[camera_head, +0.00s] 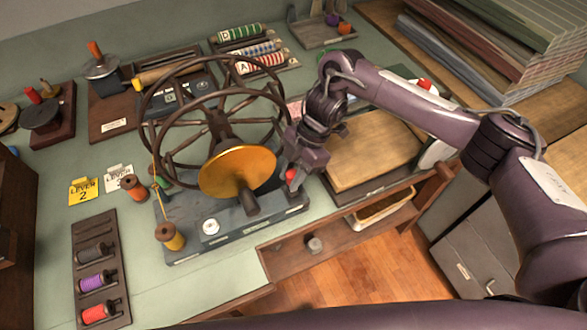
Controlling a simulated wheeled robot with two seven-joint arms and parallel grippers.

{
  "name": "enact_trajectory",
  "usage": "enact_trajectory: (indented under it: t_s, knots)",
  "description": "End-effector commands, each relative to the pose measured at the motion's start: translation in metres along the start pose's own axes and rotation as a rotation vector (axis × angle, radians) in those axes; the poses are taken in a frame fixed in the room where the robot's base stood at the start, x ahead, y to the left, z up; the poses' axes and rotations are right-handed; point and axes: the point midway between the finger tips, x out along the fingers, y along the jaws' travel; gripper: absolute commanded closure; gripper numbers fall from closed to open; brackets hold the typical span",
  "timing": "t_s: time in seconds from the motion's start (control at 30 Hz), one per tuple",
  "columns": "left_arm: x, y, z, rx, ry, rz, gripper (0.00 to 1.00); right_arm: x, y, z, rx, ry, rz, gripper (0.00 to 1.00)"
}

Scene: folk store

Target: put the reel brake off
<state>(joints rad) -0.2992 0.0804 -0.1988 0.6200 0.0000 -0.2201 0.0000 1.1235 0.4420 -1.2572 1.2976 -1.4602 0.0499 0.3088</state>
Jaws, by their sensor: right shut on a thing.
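The reel (160,122), a large brown spoked wheel pair, stands on a dark grey base (235,240). A gold disc (238,170) with a dark hub is on its front side. A small red knob (291,175), apparently the brake lever's end, sits at the right part of the base. The brake's exact position is hard to tell. My left gripper is not in view.
Yellow and white lever tags (83,190) lie farther left. A spool rack (112,250) lies at the lower left. A wooden board (370,150) lies under my right arm. Stacked cloth (490,45) fills the upper right.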

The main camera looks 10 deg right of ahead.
Motion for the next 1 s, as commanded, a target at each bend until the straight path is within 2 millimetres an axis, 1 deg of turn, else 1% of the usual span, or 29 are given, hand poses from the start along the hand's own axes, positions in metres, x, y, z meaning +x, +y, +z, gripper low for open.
enact_trajectory:
  t_s: [0.03, 0.4, 0.43, 0.57, 0.6, 0.87, 0.97, 1.0]
  knots:
    - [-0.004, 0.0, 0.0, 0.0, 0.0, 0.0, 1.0, -0.003, 0.001, -0.001, 0.005, -0.001, -0.006, 1.0]
    - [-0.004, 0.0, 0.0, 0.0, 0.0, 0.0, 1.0, -0.001, 0.002, 0.001, 0.009, -0.001, -0.013, 1.0]
    - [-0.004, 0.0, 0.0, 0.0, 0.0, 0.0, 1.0, -0.001, 0.002, 0.001, 0.009, -0.001, -0.012, 0.71]
    - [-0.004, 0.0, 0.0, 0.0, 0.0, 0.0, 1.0, -0.001, 0.002, 0.001, 0.009, -0.001, -0.013, 0.54]
    - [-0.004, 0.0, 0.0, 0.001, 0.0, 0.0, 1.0, -0.001, 0.002, 0.001, 0.009, 0.0, -0.013, 0.51]
    - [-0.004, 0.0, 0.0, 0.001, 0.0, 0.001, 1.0, -0.002, 0.002, 0.001, 0.008, 0.0, -0.013, 0.51]
    - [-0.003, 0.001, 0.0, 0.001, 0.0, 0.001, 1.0, -0.009, 0.002, 0.001, 0.007, -0.001, -0.011, 0.51]
    - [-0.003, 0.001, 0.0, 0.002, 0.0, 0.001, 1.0, -0.015, 0.003, 0.002, 0.007, -0.003, -0.009, 0.51]
